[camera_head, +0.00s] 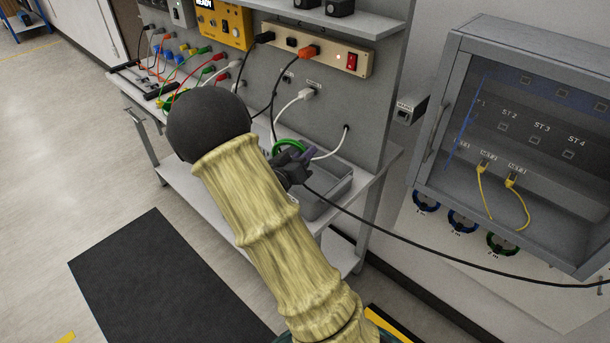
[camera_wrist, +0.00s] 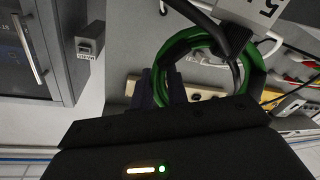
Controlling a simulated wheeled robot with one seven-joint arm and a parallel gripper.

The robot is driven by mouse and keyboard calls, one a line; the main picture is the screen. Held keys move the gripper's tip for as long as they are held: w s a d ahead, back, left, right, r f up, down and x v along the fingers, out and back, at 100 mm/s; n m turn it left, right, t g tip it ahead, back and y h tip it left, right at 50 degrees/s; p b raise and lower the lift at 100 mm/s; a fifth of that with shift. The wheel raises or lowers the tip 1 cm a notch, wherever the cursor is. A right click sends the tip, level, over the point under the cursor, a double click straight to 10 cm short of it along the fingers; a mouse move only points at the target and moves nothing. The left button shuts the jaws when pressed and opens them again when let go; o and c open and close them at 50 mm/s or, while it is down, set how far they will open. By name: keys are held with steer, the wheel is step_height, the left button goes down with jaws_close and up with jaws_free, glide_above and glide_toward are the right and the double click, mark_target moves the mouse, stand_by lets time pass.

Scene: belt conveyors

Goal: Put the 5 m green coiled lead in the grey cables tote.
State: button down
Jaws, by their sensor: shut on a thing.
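My gripper (camera_wrist: 163,86) is shut on the coil's near side. In the head view the green coil (camera_head: 287,144) shows just beyond my gripper (camera_head: 297,160), partly hidden by my arm. A grey tote (camera_head: 336,196) stands on the bench there, its left part hidden behind my arm. The coil appears at the tote's far left; its height above the tote is unclear.
The bench panel holds a power strip (camera_head: 316,50), a yellow instrument (camera_head: 224,22) and plugged leads. A white cable (camera_head: 331,150) and a black cable (camera_head: 440,240) run close by. A glass-fronted cabinet (camera_head: 520,140) is at right, with blue and green coils (camera_head: 502,243) hung below.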

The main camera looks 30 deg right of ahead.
steer(key=shift+w+f, duration=0.1)
steer(key=shift+f, duration=1)
step_height(320, 180, down, 4)
steer(key=shift+f, duration=0.1)
steer(key=shift+f, duration=0.15)
steer(key=c, duration=1.4)
jaws_free()
